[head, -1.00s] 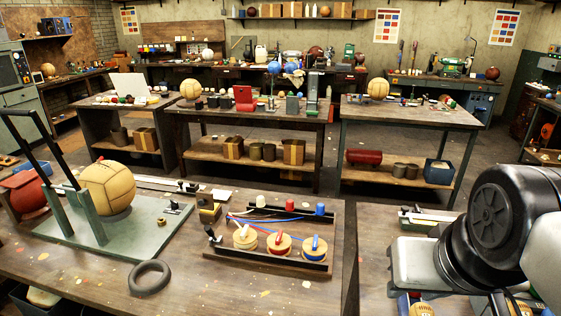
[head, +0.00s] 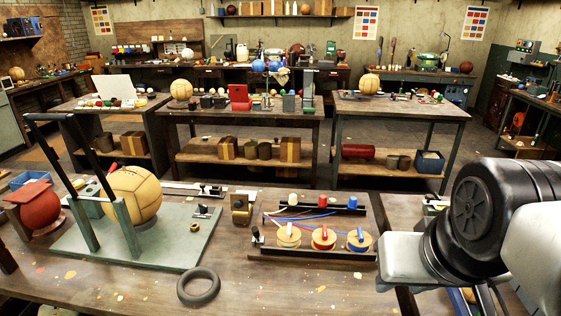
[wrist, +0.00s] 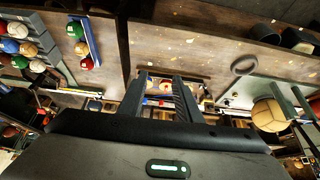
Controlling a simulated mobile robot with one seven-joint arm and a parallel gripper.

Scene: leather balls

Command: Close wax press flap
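No part is labelled as the wax press flap, so I cannot tell for certain which it is. A green base plate (head: 185,243) with an upright frame (head: 128,230) and two long black bars (head: 88,155) tilted up stands at the left of the near bench. A tan panelled ball (head: 136,193) sits by the frame; it also shows at the right of the wrist view (wrist: 268,115). A small red case (head: 239,96) stands with its lid up on the middle back table. My gripper (wrist: 163,80) is open and empty above the bench, outside the head view.
A black ring (head: 198,288) lies at the near bench's front. A rack with several spools (head: 323,237) and wires is right of the plate. A red ball (head: 40,208) is at far left. A gap separates the near bench from the back tables.

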